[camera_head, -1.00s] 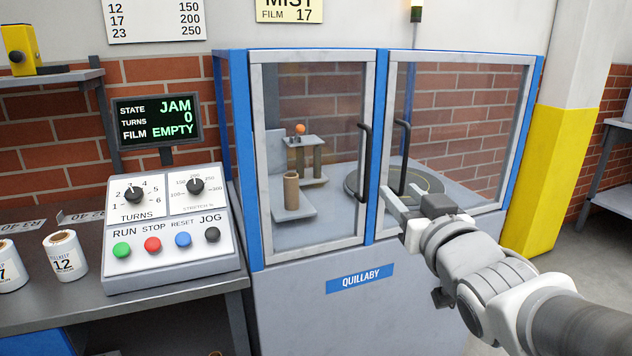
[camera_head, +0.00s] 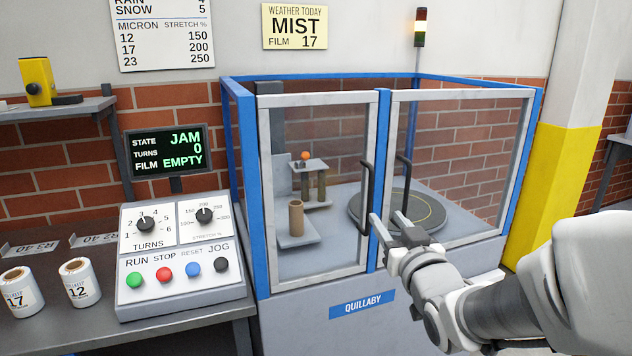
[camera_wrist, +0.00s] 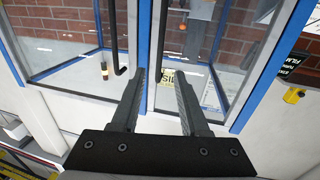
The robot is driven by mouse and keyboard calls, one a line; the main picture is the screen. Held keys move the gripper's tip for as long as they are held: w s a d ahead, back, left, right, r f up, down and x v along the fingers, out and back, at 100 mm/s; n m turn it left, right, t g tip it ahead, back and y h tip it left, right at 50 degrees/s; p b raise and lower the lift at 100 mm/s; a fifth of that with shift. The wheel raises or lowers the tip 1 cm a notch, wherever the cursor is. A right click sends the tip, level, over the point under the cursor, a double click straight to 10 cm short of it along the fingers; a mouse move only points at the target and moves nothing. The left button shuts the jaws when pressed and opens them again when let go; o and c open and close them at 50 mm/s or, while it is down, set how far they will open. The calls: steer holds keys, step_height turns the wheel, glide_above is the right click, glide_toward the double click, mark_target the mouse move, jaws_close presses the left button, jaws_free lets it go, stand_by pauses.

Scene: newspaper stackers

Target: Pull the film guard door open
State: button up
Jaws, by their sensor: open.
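The guard cabinet has two clear doors in pale frames, and both look closed. The left door (camera_head: 323,97), with the film carriage parts behind it, has a dark vertical handle (camera_head: 366,195) at its right edge. The right door (camera_head: 462,93) has a similar handle (camera_head: 405,180) at its left edge. My gripper (camera_head: 388,217) is open and empty, its fingertips just right of the left door's handle at its lower part. In the wrist view my gripper (camera_wrist: 160,80) points at the door fronts. I cannot tell whether a finger touches the handle.
A blue post (camera_head: 384,180) stands between the doors. A control panel (camera_head: 180,255) and a screen (camera_head: 166,150) reading JAM and FILM EMPTY stand at the left. Film rolls (camera_head: 80,282) stand on the bench. A yellow pillar base (camera_head: 550,190) is at the right.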

mark_target(371, 196)
steer(key=w+p, duration=0.1)
steer(key=w, duration=0.2)
steer(key=w+a+p, duration=0.1)
steer(key=w, duration=0.3)
steer(key=w+p, duration=0.2)
steer(key=w, duration=0.2)
steer(key=shift+w+a, duration=0.15)
steer(key=shift+a, duration=0.05)
steer(key=shift+c, duration=0.2)
jaws_close()
stand_by(1.1)
